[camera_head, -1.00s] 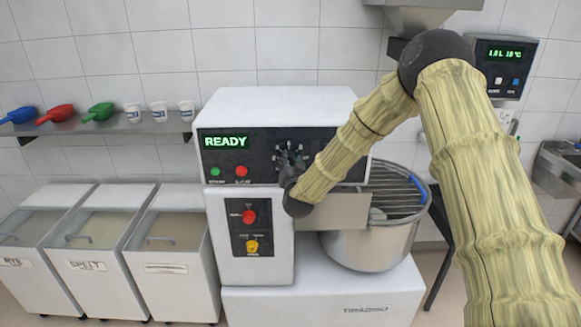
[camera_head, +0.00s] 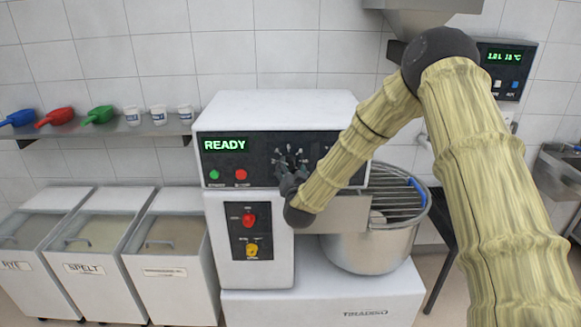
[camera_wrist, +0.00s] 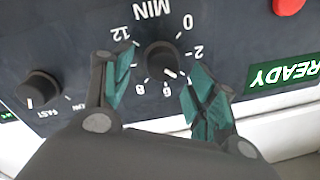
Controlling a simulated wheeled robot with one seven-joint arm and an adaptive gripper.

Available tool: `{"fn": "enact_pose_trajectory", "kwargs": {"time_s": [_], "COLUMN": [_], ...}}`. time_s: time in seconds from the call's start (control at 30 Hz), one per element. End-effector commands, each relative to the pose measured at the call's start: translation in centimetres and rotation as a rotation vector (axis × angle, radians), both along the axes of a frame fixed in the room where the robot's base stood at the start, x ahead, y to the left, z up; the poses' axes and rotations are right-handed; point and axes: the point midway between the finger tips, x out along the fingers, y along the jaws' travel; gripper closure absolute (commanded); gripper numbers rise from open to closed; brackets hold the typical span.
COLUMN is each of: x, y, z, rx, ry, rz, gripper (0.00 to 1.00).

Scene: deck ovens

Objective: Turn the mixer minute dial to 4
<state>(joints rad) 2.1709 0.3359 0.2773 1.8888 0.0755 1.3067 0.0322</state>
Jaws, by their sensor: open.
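The mixer minute dial (camera_wrist: 160,58) is a black round knob under the word MIN, which appears upside down in the wrist view. Its white pointer mark aims to the lower right in that view, near the 6 and towards the side of the right finger. The 4 is not readable there; the right finger seems to cover that area. My gripper (camera_wrist: 164,62) is open, its two green-padded fingers on either side of the dial with gaps visible. In the head view my gripper (camera_head: 289,172) is at the mixer panel (camera_head: 262,158) and partly hides the dial.
A second knob (camera_wrist: 38,88) marked FAST sits beside the left finger in the wrist view. The READY display (camera_head: 225,145), green button (camera_head: 214,174) and red button (camera_head: 241,174) are left of my gripper. The steel bowl (camera_head: 370,245) stands below right.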

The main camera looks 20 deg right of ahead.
Motion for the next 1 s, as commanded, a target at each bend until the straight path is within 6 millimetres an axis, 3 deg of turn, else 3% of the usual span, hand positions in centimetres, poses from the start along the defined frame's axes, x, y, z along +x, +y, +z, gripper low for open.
{"fn": "enact_pose_trajectory", "kwargs": {"time_s": [0.3, 0.5, 1.0], "x": [-5.7, -7.9, -8.7], "y": [1.1, 1.5, 1.7], "z": [0.0, -0.1, -0.1], "rx": [-0.001, -0.001, 0.000], "ry": [0.002, 0.000, 0.000], "rz": [0.001, 0.000, 0.000], "gripper": [0.42, 0.42, 0.42]}}
